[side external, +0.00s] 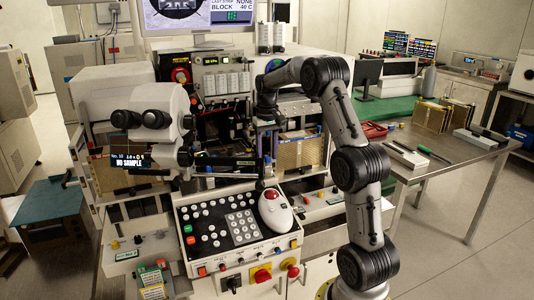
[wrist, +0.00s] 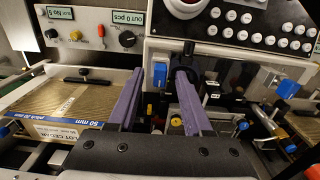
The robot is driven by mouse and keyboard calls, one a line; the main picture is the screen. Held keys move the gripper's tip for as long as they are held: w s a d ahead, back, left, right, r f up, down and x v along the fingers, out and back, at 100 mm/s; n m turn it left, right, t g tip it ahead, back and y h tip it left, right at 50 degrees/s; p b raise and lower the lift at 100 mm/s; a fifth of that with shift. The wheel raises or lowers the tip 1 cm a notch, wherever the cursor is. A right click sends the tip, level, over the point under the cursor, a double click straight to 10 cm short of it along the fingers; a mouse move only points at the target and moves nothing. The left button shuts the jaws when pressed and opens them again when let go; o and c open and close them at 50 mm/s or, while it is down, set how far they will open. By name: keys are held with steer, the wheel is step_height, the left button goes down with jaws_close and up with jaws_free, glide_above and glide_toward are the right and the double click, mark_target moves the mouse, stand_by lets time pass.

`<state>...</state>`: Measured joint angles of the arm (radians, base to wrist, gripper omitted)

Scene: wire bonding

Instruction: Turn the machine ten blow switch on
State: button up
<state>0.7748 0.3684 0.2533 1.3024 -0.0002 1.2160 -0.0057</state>
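My gripper (wrist: 158,76) shows in the wrist view with two purple fingers apart and nothing seen held between them. In the side external view, my gripper (side external: 266,148) hangs in front of the bonding machine, behind the control console (side external: 205,222); its fingertips are hard to make out there. A switch panel (wrist: 55,20) at the upper left of the wrist view carries black knobs and a small red toggle (wrist: 101,30), left of the fingers and apart from them. I cannot read a label that marks the ten blow switch, nor tell its position.
In the wrist view, a blue block (wrist: 160,75) lies between the fingertips, and a brown labelled magazine (wrist: 75,97) sits at left. The console with many white buttons (wrist: 255,30) is close at upper right. A steel table (side external: 455,165) stands at right in the side view.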

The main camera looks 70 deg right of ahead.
mark_target(267, 156)
step_height(267, 156, up, 14)
stand_by(0.6)
steer(key=shift+f, duration=0.1)
